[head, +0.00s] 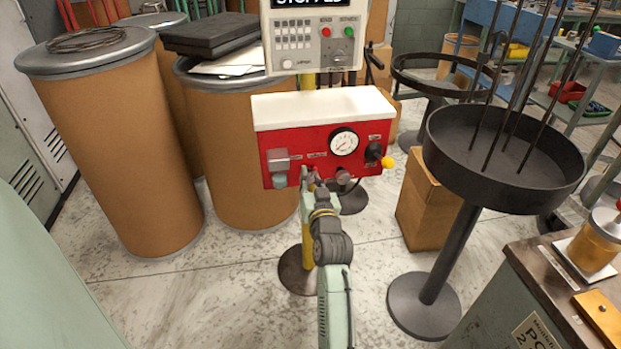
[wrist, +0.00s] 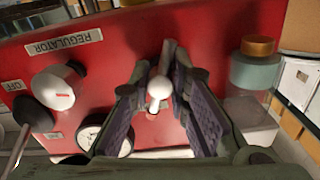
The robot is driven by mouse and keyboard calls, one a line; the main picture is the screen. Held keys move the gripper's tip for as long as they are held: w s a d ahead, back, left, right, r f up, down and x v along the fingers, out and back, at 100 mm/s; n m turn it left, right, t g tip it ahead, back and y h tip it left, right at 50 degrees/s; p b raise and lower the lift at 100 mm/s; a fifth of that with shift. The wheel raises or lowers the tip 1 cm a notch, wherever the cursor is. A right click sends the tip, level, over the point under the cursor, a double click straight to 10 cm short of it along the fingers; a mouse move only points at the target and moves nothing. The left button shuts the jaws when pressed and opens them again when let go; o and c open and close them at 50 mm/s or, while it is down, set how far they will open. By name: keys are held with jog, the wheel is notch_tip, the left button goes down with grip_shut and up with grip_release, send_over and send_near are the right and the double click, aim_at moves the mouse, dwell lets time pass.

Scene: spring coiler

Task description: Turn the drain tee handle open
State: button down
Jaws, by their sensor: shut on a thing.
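A red panel (head: 312,143) with a white top stands in the middle of the head view. My gripper (head: 308,174) reaches up to its lower front edge, between the cup unit (head: 279,160) and the gauge (head: 344,141). In the wrist view, my gripper (wrist: 160,62) has its two fingers on either side of a small handle with a rounded white end (wrist: 159,88), and it is shut on this handle. The handle stands out from the red panel face. I take it for the drain tee handle; no label on it is readable. The fingers hide parts of its sides.
A regulator knob (wrist: 58,86) and a dark OFF lever (wrist: 32,114) sit left in the wrist view; the cup (wrist: 256,72) is right. A yellow-tipped lever (head: 386,162) juts out right of the gauge. Drums (head: 115,150) stand left, a black round stand (head: 505,165) right.

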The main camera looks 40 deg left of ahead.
jog(key=shift+f, duration=0.25)
jog(key=c, duration=1.4)
grip_release()
jog(key=shift+r, duration=0.15)
jog(key=shift+c, duration=0.2)
jog(key=v, duration=1.2)
